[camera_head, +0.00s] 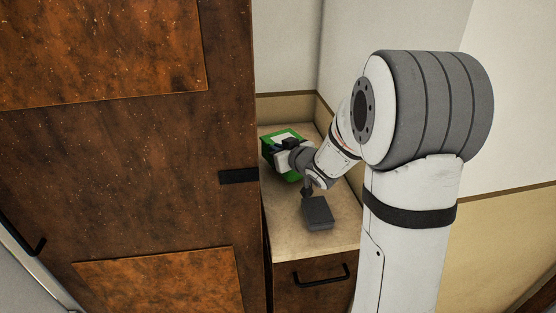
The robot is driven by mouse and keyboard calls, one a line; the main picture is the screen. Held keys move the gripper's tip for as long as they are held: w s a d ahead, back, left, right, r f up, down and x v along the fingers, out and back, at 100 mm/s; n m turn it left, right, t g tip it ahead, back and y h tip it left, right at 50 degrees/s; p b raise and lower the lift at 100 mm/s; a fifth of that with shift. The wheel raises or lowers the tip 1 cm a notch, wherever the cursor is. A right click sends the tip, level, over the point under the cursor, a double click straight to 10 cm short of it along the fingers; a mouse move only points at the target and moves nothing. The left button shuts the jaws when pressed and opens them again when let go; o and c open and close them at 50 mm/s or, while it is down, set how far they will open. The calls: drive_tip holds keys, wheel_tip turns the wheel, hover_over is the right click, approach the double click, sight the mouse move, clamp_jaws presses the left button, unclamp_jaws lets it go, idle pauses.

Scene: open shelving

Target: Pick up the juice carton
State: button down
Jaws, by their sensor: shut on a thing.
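The juice carton (268,147) is a green box with a pale patch on its upper face. It is at the back left of the beige counter, close to the edge of the dark wooden cabinet. My gripper (281,150) reaches it from the right and is shut on it. The fingers and wrist cover much of the carton. I cannot tell whether the carton touches the counter or is held just above it.
A dark grey box-like object (318,213) is at the middle of the counter (338,236), below my wrist. A tall brown cabinet (130,170) with a black handle bounds the left. Walls close off the back and right. A drawer with a black handle (320,275) is below.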

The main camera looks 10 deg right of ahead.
wheel_tip(320, 180, down, 3)
drive_tip(key=shift+r, duration=0.1)
drive_tip(key=c, duration=1.6)
unclamp_jaws()
drive_tip(key=shift+o, duration=0.2)
